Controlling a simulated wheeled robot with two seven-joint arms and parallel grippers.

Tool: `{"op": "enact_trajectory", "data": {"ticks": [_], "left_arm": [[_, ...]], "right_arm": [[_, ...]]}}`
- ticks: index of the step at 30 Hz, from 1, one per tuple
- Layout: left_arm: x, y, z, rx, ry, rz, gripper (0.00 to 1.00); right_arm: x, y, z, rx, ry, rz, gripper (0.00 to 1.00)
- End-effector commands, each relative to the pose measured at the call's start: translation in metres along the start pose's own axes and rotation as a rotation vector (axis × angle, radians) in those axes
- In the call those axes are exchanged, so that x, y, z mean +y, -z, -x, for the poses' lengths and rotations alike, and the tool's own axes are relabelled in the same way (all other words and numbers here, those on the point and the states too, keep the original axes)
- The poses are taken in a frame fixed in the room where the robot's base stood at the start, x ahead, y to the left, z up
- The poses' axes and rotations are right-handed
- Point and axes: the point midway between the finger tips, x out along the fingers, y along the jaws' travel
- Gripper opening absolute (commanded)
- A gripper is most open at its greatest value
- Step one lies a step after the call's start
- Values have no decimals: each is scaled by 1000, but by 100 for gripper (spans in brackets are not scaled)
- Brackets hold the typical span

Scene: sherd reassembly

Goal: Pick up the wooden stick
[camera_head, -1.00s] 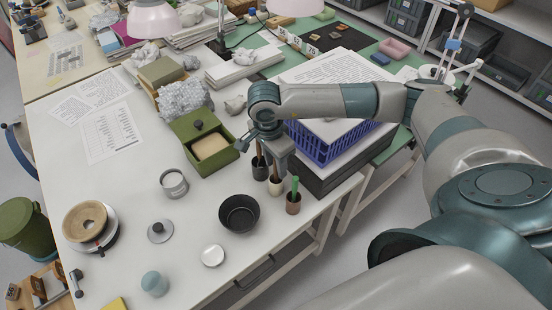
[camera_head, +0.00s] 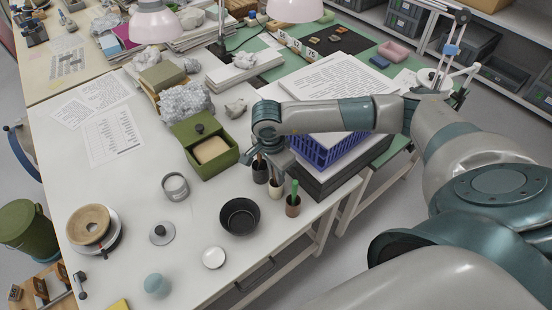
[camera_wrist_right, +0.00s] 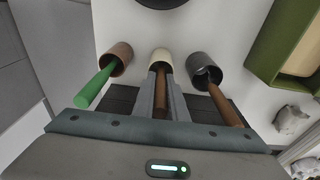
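A brown wooden stick (camera_wrist_right: 161,87) stands in a cream cup (camera_wrist_right: 160,56), which also shows in the head view (camera_head: 276,193). My right gripper (camera_wrist_right: 161,76) comes down from above, one finger on each side of this stick, and looks shut on it just above the cup's rim. In the head view the right gripper (camera_head: 277,168) hides most of the stick. A second brown stick (camera_wrist_right: 224,104) leans in a dark cup (camera_wrist_right: 204,72). A green stick (camera_wrist_right: 97,86) leans in a brown cup (camera_wrist_right: 122,54). My left gripper is not in view.
A black bowl (camera_head: 239,216) stands left of the cups. A green box (camera_head: 213,170) and a blue basket (camera_head: 318,153) stand close behind. A metal ring (camera_head: 175,187), a lid (camera_head: 162,234) and a white disc (camera_head: 213,258) lie on the white table (camera_head: 130,185).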

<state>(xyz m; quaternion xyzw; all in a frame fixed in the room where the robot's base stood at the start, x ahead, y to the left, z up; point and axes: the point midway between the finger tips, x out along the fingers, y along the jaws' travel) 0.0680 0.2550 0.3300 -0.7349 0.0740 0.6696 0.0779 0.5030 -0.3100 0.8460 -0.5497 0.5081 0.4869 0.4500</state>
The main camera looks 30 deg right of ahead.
Motion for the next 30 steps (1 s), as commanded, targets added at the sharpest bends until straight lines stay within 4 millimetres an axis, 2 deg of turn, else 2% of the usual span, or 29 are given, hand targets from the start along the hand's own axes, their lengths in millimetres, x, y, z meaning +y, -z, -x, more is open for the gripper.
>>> {"op": "enact_trajectory", "data": {"ticks": [9, 14, 20, 30], "left_arm": [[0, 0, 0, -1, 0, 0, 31], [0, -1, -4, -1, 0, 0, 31], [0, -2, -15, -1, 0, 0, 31], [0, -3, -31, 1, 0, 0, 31]], "right_arm": [[0, 0, 1, 0, 0, 0, 0], [-1, 1, 8, 0, 1, 0, 0], [-1, 4, 32, -1, 4, 0, 0], [-1, 10, 86, 0, 3, -1, 0]]}}
